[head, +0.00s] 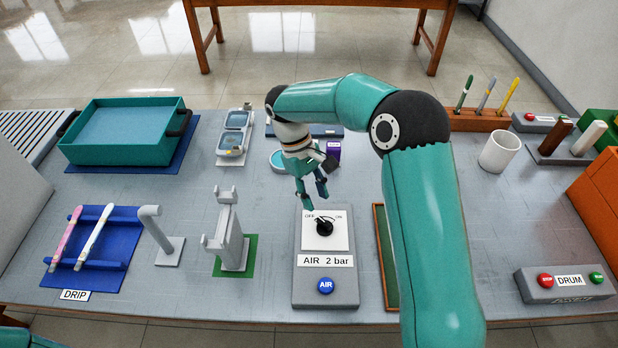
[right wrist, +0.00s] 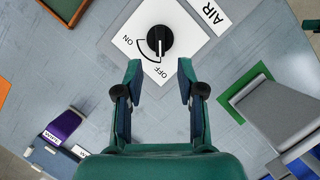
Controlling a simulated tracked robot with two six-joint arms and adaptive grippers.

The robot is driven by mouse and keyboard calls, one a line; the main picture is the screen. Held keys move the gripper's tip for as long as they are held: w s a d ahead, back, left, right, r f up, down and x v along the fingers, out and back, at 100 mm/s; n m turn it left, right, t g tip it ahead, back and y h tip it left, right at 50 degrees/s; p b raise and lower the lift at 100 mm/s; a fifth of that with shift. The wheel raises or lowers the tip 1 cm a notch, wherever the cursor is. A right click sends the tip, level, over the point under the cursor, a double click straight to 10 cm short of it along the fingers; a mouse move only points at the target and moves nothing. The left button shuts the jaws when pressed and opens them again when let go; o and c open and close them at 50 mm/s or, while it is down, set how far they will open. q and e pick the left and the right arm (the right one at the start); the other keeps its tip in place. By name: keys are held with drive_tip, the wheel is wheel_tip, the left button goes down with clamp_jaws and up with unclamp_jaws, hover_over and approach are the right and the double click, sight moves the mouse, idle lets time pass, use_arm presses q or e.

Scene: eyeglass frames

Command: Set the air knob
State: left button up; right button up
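The air knob (head: 324,226) is a black round knob on a white plate marked OFF and ON, on the grey box labelled AIR 2 bar (head: 311,281). In the right wrist view, the knob (right wrist: 160,40) has a white pointer line directed toward OFF. My right gripper (head: 312,196) is above and behind the knob in the head view. Its two fingertips (right wrist: 159,68) are apart with nothing between them, and the knob lies beyond them in the wrist view.
A blue AIR button (head: 326,286) is at the front of the box. A grey stand on a green base (head: 232,245) is left of it. A brown-edged green tray (head: 384,258) is right, partly behind my right arm. A purple box (head: 333,150) stands behind.

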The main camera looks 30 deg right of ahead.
drive_tip(key=v, duration=0.5)
idle(0.4)
